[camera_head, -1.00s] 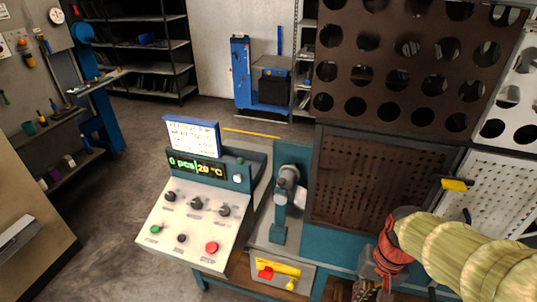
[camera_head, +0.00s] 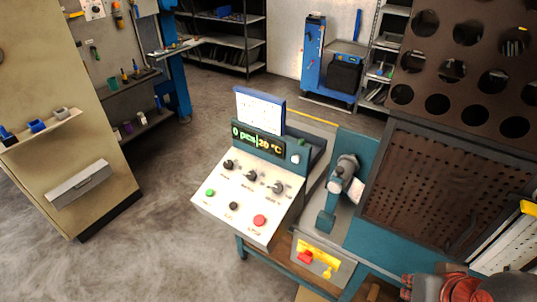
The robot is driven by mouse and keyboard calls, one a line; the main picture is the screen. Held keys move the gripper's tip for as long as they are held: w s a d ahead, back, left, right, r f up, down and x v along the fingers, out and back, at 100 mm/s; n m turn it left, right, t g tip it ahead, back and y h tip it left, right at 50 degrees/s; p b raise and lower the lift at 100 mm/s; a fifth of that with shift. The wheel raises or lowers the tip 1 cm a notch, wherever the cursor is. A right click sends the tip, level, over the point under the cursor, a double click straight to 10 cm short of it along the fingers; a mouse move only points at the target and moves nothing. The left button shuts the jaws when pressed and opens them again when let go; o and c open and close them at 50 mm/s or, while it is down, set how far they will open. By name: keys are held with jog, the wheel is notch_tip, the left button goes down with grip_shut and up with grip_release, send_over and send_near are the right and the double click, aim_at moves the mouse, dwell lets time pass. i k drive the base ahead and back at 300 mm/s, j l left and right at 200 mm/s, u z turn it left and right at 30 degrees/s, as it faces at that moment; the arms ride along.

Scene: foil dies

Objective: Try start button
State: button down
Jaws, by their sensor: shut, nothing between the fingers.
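The control panel (camera_head: 240,228) stands left of centre with a sloped white face. A green button (camera_head: 210,192), probably the start button, sits at its lower left. A black button (camera_head: 234,206) and a larger red button (camera_head: 260,221) follow to its right. Three dark knobs (camera_head: 252,175) form a row above. The display (camera_head: 258,142) reads "0 pcs" and "20 °C". The red wrist part of my arm shows at the bottom right edge, well away from the panel. My gripper's fingers are outside the picture.
A grey clamp-like device (camera_head: 345,180) stands right of the panel on the teal bench. A perforated brown guard (camera_head: 425,190) rises further right. A yellow-and-red switch (camera_head: 312,258) is on the bench front. Open concrete floor (camera_head: 165,245) lies left of the panel.

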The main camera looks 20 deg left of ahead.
aim_at(209, 192)
jog(key=u, duration=1.5)
